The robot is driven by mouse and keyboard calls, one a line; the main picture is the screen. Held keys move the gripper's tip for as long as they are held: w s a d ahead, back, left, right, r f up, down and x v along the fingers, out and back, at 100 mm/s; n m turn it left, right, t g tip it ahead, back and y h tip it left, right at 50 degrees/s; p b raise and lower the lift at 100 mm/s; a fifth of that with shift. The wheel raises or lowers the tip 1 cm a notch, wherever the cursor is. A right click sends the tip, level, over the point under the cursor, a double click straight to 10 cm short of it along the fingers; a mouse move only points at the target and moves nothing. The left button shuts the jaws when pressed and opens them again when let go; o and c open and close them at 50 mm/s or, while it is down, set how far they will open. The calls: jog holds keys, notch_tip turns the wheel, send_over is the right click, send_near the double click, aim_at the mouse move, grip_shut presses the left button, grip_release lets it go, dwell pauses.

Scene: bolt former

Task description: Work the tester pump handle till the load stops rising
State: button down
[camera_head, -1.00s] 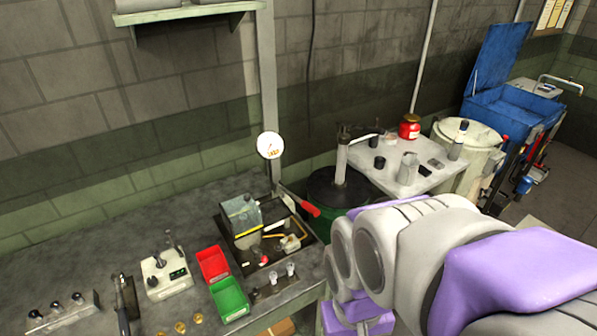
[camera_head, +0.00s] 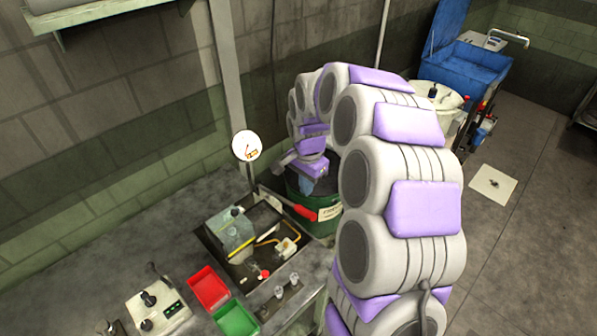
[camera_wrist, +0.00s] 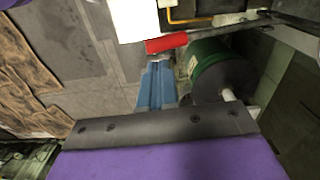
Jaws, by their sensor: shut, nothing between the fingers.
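The tester pump handle has a red grip (camera_head: 304,212) that sticks out over the bench edge from the tester (camera_head: 232,238), a clear tank in a dark tray. The round white load gauge (camera_head: 246,145) stands behind it; its reading is too small to tell. My gripper (camera_head: 306,188), with blue fingers, hangs just above and behind the red grip in the head view, shut and empty. In the wrist view the shut fingers (camera_wrist: 156,85) point toward the red grip (camera_wrist: 166,43), with a small gap seeming to lie between them.
A green drum (camera_head: 328,214) stands close beside my gripper and the handle; my arm hides part of it. Red (camera_head: 209,288) and green (camera_head: 236,320) bins sit on the bench in front of the tester. A blue open container (camera_head: 462,70) stands at the back right.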

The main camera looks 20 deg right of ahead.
aim_at(304, 210)
jog(key=shift+m, duration=0.3)
jog(key=f, duration=0.2)
jog(key=f+b, duration=0.1)
jog(key=f, duration=0.1)
jog(key=w+d+f+b, duration=0.1)
jog(key=f, duration=0.2)
jog(key=shift+a+f, duration=0.15)
jog(key=shift+f, duration=0.05)
jog(key=shift+a, duration=0.4)
